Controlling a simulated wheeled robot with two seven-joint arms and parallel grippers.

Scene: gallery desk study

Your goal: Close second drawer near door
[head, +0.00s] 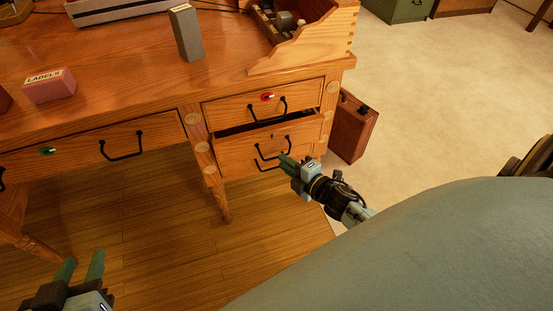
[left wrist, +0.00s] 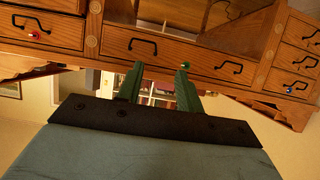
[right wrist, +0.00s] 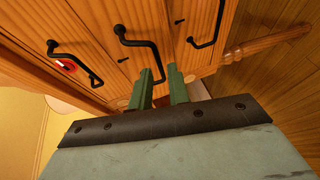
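The desk's right pedestal holds stacked wooden drawers with black handles. In the head view the second drawer (head: 238,146) stands a little out, with a dark gap above it and below the top drawer (head: 230,107), which looks shut. My right gripper (head: 284,160) is at the right end of the second drawer's handle (head: 262,155). In the right wrist view its fingers (right wrist: 160,80) stand slightly apart, with the lower part of the handle (right wrist: 137,43) running down between them; whether they grip it is unclear. My left gripper (head: 80,265) is open and empty, low at the left.
A brown case (head: 353,125) stands on the floor right of the pedestal. The desktop holds a grey box (head: 187,35), a pink labels box (head: 50,87) and a wooden organiser (head: 318,40).

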